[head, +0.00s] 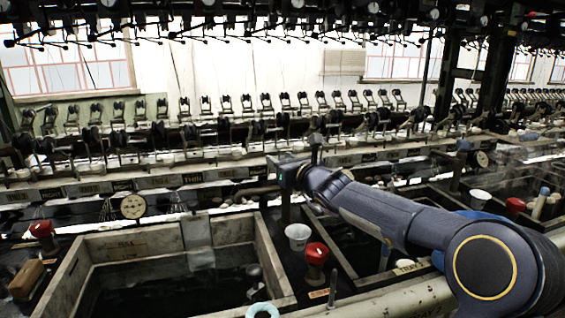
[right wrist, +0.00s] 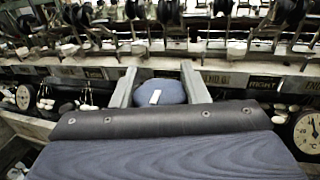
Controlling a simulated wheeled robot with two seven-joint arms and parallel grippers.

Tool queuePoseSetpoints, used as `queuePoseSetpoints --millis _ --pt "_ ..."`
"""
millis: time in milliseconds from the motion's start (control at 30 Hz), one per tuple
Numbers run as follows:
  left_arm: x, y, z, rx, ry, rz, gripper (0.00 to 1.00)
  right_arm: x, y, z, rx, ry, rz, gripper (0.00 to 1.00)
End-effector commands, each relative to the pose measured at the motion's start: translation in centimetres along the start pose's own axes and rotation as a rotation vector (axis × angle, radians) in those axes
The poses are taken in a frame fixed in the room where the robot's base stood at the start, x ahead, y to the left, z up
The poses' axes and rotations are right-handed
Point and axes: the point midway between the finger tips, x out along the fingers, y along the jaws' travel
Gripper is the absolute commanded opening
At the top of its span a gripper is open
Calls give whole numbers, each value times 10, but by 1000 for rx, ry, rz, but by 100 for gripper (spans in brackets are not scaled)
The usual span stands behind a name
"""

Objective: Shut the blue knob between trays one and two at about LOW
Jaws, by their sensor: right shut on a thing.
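In the right wrist view the blue knob (right wrist: 170,92) sits between the two fingers of my right gripper (right wrist: 160,88). The fingers are shut on its sides. A short white mark on the knob's top points nearly straight up in the picture, tilted slightly right. In the head view my right gripper (head: 292,170) is above the far side of the basins, over a dark post (head: 286,205); the held knob is hidden there by the gripper. I cannot read a LOW mark near the knob. My left gripper is not in view.
A wooden-walled basin (head: 83,270) of dark water lies at left. Red knobs (head: 316,252) (head: 42,229) and a white cup (head: 298,236) stand beside the basins. A round dial (head: 133,206) is left of the gripper. A machine row with labels (head: 168,181) runs behind.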

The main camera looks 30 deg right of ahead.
Motion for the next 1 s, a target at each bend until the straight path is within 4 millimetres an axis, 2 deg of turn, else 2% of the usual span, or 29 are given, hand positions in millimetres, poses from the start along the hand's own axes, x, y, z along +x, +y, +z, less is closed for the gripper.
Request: queuePoseSetpoints --millis 33,67,200,467,567,900,1000 --pt "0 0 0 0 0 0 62 0 0 0 0 0 -1 18" --pt "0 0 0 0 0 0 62 0 0 0 0 0 -1 44" --pt "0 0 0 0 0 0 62 0 0 0 0 -1 0 62" --pt "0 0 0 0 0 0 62 0 0 0 -1 -1 0 62" --pt "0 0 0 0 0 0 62 -6 0 1 -2 -1 -1 62" --pt "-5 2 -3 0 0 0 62 -61 0 2 -3 -2 -2 62" --pt "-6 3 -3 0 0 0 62 -72 0 1 -2 -1 -2 62"
